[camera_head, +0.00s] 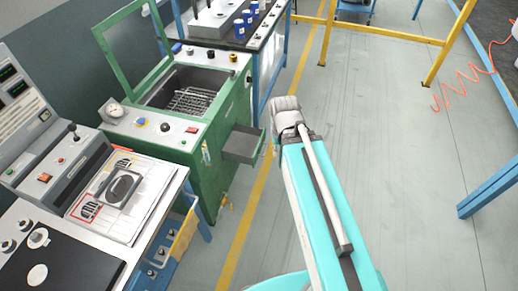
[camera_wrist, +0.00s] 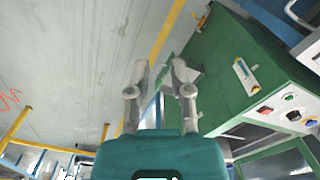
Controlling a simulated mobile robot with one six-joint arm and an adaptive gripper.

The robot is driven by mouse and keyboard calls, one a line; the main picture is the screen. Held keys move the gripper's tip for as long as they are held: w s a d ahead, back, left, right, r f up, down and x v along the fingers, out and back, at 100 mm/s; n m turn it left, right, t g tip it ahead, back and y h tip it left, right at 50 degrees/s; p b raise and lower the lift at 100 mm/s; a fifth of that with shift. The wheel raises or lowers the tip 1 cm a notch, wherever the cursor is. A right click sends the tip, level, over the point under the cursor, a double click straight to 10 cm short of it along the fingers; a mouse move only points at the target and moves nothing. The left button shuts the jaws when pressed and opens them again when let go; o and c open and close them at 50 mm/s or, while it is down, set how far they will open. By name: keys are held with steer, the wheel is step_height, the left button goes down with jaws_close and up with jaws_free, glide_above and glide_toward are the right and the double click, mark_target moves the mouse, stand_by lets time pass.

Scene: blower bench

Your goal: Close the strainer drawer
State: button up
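The strainer drawer (camera_head: 243,144) is a grey, open-topped box sticking out of the right side of the green machine (camera_head: 203,160) in the head view. It stands pulled out, low on the cabinet. The end of my arm is beside the drawer's outer end, on its right. My gripper's fingers are hidden by the arm there. The green machine (camera_wrist: 225,60) fills the right of that view.
The machine's green-framed lid (camera_head: 130,45) stands open over a wire basket (camera_head: 190,102). A control bench (camera_head: 70,235) is at left. A blue-legged bench (camera_head: 262,80) stands behind. Floor right of the yellow line is clear up to a yellow frame (camera_head: 385,35) and red coiled hose (camera_head: 460,88).

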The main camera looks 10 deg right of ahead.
steer(key=shift+w+f, duration=0.1)
steer(key=shift+f, duration=0.2)
jaws_close()
steer(key=w+d+f+m+t+y+b, duration=0.1)
steer(key=w+d+f+m+t+b, duration=0.1)
steer(key=w+f+b, duration=1.1)
steer(key=w+d+f+m+t+y+b, duration=0.2)
steer(key=w+f+b, duration=1.2)
steer(key=f+b, duration=0.7)
steer(key=shift+w+d+f+t+b, duration=0.3)
steer(key=shift+d+t+b, duration=0.5)
steer(key=shift+t+b, duration=1.1)
steer(key=shift+g+b, duration=0.5)
